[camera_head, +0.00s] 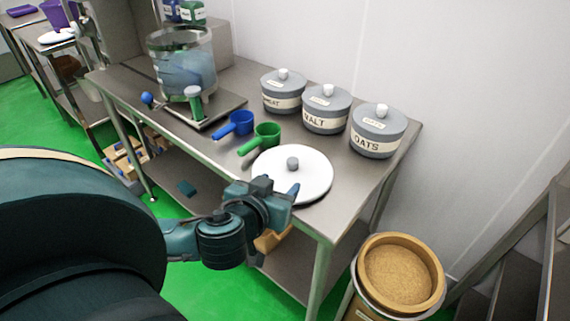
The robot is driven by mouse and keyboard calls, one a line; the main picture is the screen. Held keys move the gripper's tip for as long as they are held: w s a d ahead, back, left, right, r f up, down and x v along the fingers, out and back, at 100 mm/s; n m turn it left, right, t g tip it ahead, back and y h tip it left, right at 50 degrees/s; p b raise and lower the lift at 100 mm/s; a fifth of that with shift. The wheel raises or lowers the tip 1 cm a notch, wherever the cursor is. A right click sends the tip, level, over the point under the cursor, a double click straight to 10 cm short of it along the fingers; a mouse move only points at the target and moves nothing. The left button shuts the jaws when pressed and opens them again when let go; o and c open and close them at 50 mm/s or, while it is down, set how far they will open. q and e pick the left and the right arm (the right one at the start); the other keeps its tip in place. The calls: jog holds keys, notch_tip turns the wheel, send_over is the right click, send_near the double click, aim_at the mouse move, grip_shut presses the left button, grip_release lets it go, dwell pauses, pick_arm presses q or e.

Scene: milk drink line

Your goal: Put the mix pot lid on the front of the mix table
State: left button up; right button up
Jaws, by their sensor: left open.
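The mix pot lid (311,172), a round white disc with a grey knob (292,163), lies flat on the front right part of the steel mix table (223,153). My left gripper (290,190) is open at the lid's near left edge, in front of part of its rim. The knob is clear of the fingers. I cannot tell whether a finger touches the rim. A clear pot (183,66) with bluish contents stands without a lid at the table's back left. My right gripper is not in view.
Blue (240,122) and green (266,135) scoops lie left of the lid. Grey canisters labelled MALT (326,110) and OATS (377,133), and another (283,92), line the back. A grain-filled tub (400,272) stands right of the table.

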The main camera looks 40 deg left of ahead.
aim_at(290, 164)
pick_arm(q)
jog(key=x, duration=0.7)
jog(key=shift+w+a+f, duration=0.1)
jog(key=shift+w+a, duration=0.25)
jog(key=shift+a, duration=0.05)
jog(key=shift+a+p+x, duration=0.2)
jog(key=shift+p+x, duration=0.1)
jog(key=shift+x, duration=1)
jog(key=shift+a+p+x, duration=0.2)
jog(key=shift+p+x, duration=0.1)
jog(key=shift+x, duration=1)
jog(key=shift+c, duration=0.4)
jog(key=shift+r, duration=0.25)
grip_shut()
